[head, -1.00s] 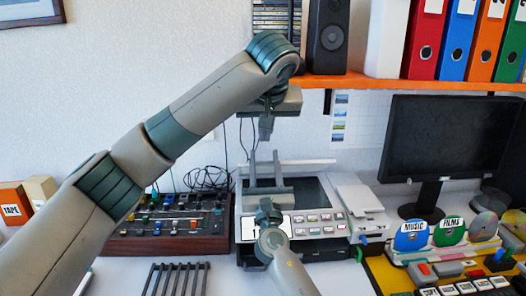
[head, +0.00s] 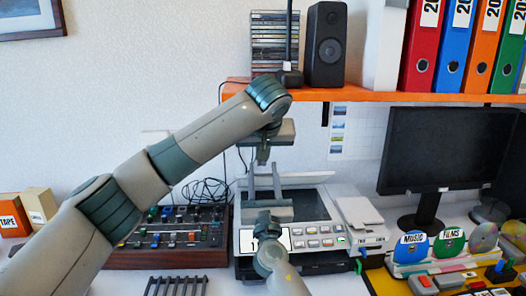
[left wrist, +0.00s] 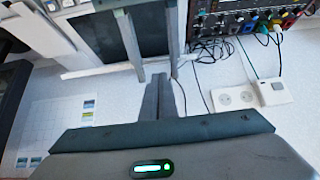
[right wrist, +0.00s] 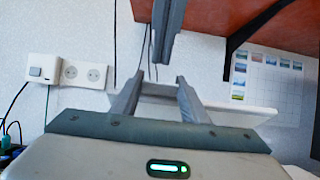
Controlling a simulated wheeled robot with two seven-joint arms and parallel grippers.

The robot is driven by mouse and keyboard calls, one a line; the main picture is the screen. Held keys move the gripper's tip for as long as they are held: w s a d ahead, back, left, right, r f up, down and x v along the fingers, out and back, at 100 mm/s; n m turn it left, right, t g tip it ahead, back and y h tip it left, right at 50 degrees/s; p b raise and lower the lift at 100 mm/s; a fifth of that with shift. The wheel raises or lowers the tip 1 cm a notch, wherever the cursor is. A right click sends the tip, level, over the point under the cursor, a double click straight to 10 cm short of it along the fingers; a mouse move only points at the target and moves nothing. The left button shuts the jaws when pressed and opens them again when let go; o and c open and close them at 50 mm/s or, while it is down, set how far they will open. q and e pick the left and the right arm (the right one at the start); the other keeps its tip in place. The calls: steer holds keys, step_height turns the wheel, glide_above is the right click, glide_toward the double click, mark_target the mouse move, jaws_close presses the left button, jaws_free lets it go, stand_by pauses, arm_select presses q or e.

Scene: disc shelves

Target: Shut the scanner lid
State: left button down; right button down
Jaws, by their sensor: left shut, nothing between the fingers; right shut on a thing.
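The scanner (head: 316,222) stands on the desk with its dark glass bare and several buttons along its front. Its pale lid (head: 310,176) is raised at the back and shows nearly edge-on; in the right wrist view the lid (right wrist: 235,107) is a white panel. My left gripper (head: 263,160) is shut and empty, pointing down just above the lid's edge. It also shows shut in the left wrist view (left wrist: 163,78).
A mixer (head: 175,235) stands left of the scanner, and a small white device (head: 360,218) stands right of it. An orange shelf (head: 400,96) with a speaker (head: 325,45) hangs above. A monitor (head: 445,150) is at right, a dark rack (head: 175,285) in front.

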mark_target(262, 173)
arm_select(q)
steer(key=shift+x, duration=1.6)
steer(key=shift+f, duration=0.1)
